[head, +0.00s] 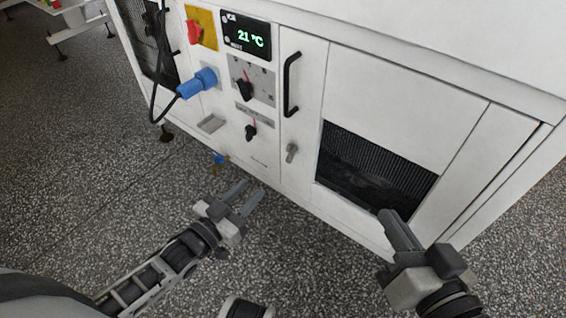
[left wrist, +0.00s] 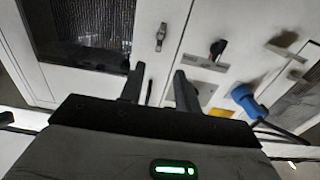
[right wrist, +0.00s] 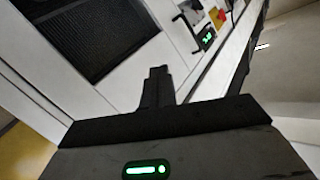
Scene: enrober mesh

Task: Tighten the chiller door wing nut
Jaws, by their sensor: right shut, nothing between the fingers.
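A small grey metal wing nut (head: 291,152) sits on the white chiller door (head: 307,112), below the black door handle (head: 292,85). It also shows in the left wrist view (left wrist: 161,37), beyond and above my fingertips. My left gripper (head: 250,192) is open and empty, below and to the left of the wing nut and apart from it. Its two spread fingers show in the left wrist view (left wrist: 156,78). My right gripper (head: 391,214) is shut and empty, in front of the lower right of the cabinet. Its closed fingers show in the right wrist view (right wrist: 156,72).
The white cabinet's panel has a display (head: 246,35) reading 21 °C, a red switch (head: 194,32), a blue plug (head: 197,82) with a black cable, and black knobs (head: 244,90). A dark grille (head: 375,165) lies right of the nut. Speckled floor (head: 70,160) is open at left.

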